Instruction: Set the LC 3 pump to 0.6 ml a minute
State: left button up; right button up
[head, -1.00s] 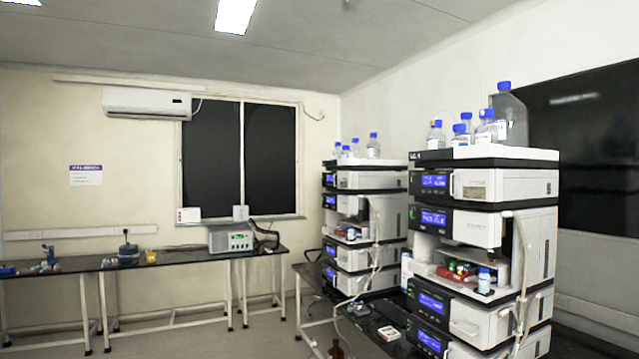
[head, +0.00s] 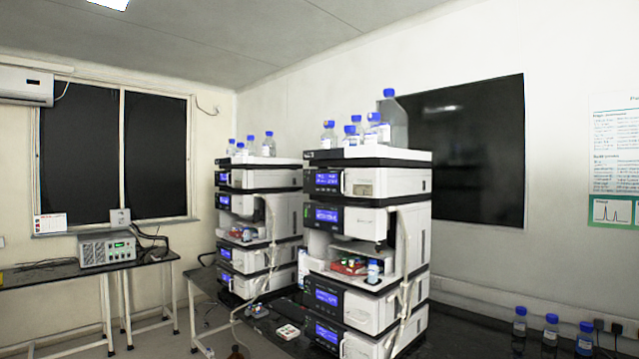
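Two column stacks of white and black modules stand on the dark bench. The nearer stack (head: 392,158) is right of centre, and the farther stack (head: 282,179) is left of it. Both have modules with lit blue displays on their front faces, such as the nearer stack's top display (head: 327,179) and the farther stack's top display (head: 223,178). The labels and display digits are too small to read, so I cannot tell which stack is LC 3 or which module is its pump. Neither of my grippers is in view.
Blue-capped bottles (head: 329,134) stand on top of both stacks. The dark bench (head: 462,335) holds several dark bottles (head: 550,330) at right. A side table (head: 60,275) carries a grey instrument (head: 107,250) at left. Floor shows between table and bench.

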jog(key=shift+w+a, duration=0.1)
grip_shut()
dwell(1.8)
